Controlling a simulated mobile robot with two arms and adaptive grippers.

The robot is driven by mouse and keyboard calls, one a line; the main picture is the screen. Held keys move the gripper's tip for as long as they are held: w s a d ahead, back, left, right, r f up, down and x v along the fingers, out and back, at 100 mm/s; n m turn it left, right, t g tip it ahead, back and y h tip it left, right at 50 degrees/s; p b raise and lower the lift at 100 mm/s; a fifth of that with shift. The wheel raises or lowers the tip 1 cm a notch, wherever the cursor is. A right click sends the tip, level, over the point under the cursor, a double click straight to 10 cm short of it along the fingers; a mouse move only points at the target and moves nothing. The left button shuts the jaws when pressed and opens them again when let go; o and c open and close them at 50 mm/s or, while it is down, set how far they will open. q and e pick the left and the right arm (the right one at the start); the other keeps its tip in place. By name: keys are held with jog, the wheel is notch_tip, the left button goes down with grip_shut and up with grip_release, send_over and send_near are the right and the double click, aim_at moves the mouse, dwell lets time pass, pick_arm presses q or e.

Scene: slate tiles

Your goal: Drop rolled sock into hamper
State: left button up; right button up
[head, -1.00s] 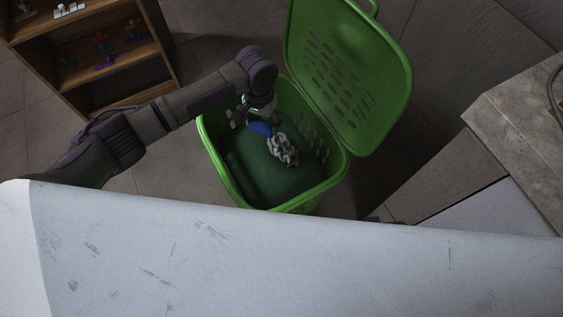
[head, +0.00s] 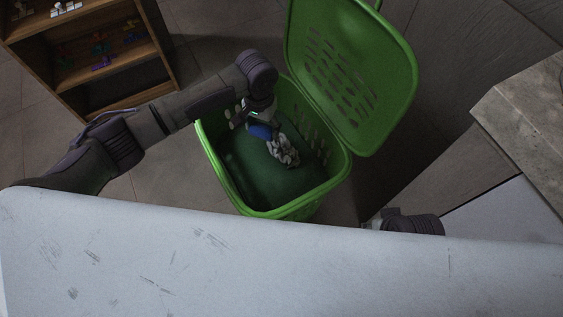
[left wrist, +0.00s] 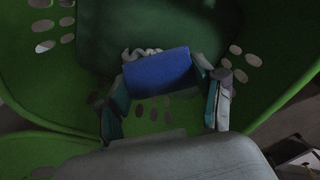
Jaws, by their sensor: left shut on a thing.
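The blue rolled sock (head: 261,131) is held in my left gripper (head: 250,117). In the left wrist view the sock (left wrist: 157,69) sits between the two fingers of the gripper (left wrist: 163,82), which is shut on it. The green hamper (head: 224,180) stands open, and the gripper and sock are over its opening. The lid (head: 352,75) is tipped back to the upper right. My right gripper does not show; only a dark part of my right arm appears at the lower right.
A wooden shelf (head: 122,69) with small coloured things stands at the upper left. A stone-topped counter (head: 530,125) is at the right. Bare tiled floor (head: 215,30) lies between the shelf and the hamper.

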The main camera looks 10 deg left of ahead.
pick_arm(q)
jog(key=o, duration=0.9)
notch_tip(320, 180, up, 12)
dwell(0.5)
